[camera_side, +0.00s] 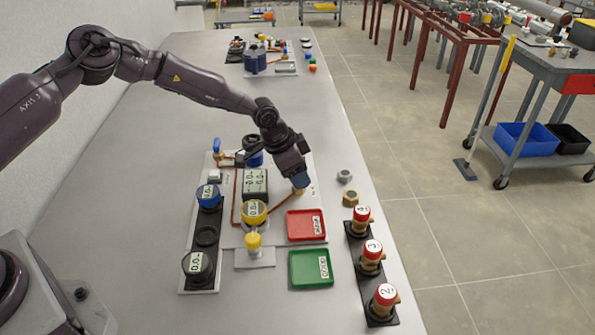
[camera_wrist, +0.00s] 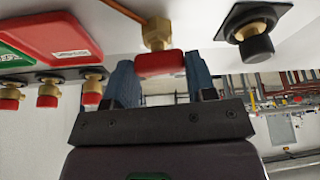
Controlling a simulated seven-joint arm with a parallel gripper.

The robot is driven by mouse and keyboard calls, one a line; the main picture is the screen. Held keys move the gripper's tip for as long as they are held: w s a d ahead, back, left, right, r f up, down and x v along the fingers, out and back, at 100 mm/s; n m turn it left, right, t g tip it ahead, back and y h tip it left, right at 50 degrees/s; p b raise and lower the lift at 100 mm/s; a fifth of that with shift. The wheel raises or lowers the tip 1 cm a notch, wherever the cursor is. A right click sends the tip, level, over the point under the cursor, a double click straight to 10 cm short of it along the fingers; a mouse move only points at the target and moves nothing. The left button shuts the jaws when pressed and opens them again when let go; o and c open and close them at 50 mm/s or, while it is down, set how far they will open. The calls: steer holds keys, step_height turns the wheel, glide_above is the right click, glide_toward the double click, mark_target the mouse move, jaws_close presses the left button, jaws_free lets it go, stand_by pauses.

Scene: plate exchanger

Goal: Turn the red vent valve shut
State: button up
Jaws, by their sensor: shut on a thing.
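The red vent valve's red handle (camera_wrist: 160,64) sits on a brass body (camera_wrist: 156,33) in the wrist view, where a copper pipe meets it. My gripper (camera_wrist: 161,72) has its blue fingers on either side of the handle and is shut on it. In the side view my gripper (camera_side: 300,181) reaches down to the right edge of the light panel (camera_side: 228,240), at the end of the copper pipe. There the gripper hides the red handle, so its angle cannot be read in that view.
A red tray (camera_side: 304,226) and a green tray (camera_side: 312,268) lie just in front. Three red-capped brass valves (camera_side: 371,256) stand on a black strip at right. Gauges, including a yellow one (camera_side: 254,212), stand left. A black-capped brass fitting (camera_wrist: 254,40) is near the fingers.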

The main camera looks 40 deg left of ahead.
steer(key=shift+a+m+g, duration=0.1)
steer(key=shift+m+g, duration=0.3)
steer(key=shift+m, duration=0.6)
steer(key=o, duration=0.9)
steer(key=shift+o, duration=0.2)
steer(key=shift+r+h, duration=0.1)
steer(key=shift+h, duration=0.2)
steer(key=v, duration=1.2)
steer(key=shift+s+r, duration=0.15)
steer(key=shift+r, duration=0.2)
